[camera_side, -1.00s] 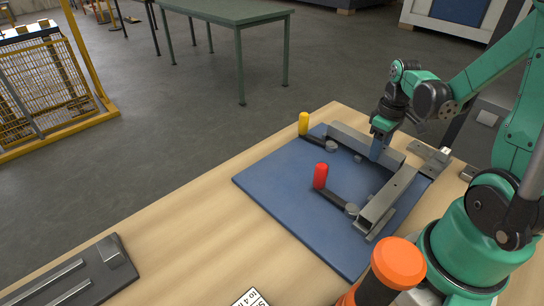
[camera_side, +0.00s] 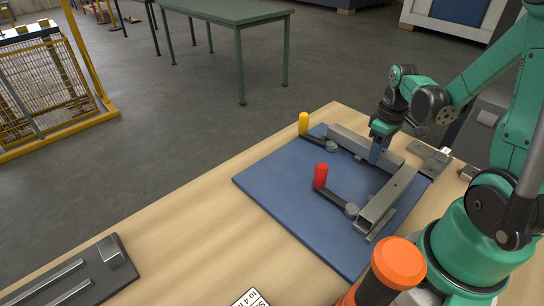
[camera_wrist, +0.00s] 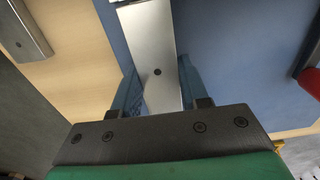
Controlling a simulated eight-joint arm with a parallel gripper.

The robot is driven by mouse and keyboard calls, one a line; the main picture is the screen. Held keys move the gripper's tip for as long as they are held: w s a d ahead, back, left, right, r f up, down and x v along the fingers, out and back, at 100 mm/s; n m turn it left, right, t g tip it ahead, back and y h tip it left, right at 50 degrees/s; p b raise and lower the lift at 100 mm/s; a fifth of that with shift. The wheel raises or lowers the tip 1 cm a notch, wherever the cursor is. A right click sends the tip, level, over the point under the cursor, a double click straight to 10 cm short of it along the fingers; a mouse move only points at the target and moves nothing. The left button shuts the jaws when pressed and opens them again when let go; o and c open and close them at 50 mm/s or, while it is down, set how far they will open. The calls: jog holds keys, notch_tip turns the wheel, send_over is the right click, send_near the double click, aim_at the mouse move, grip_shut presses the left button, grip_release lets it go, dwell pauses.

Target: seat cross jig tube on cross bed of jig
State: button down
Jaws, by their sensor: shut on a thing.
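My gripper (camera_side: 376,155) is shut on a grey metal tube (camera_side: 347,139) that runs from upper left to lower right along the far side of the blue jig plate (camera_side: 285,190). In the wrist view the blue fingers stand on both sides of the tube (camera_wrist: 150,40), and a small dark hole shows in its top face. A second grey tube (camera_side: 380,206) lies on the jig at an angle to it, its far end close to the held tube. The bed under the held tube is hidden, so I cannot tell whether the tube rests fully on it.
A red-handled clamp (camera_side: 320,177) and a yellow-handled clamp (camera_side: 303,124) stand on the plate's left side. A grey bracket (camera_side: 430,157) sits beyond the held tube. A dark rack (camera_side: 75,278) lies at the table's front left. Bare wood lies between rack and plate.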

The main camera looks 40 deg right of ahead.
jog(key=shift+f, duration=0.45)
jog(key=shift+c, duration=1.8)
grip_release()
jog(key=shift+o, duration=0.2)
jog(key=o, duration=0.3)
jog(key=shift+r, duration=3.5)
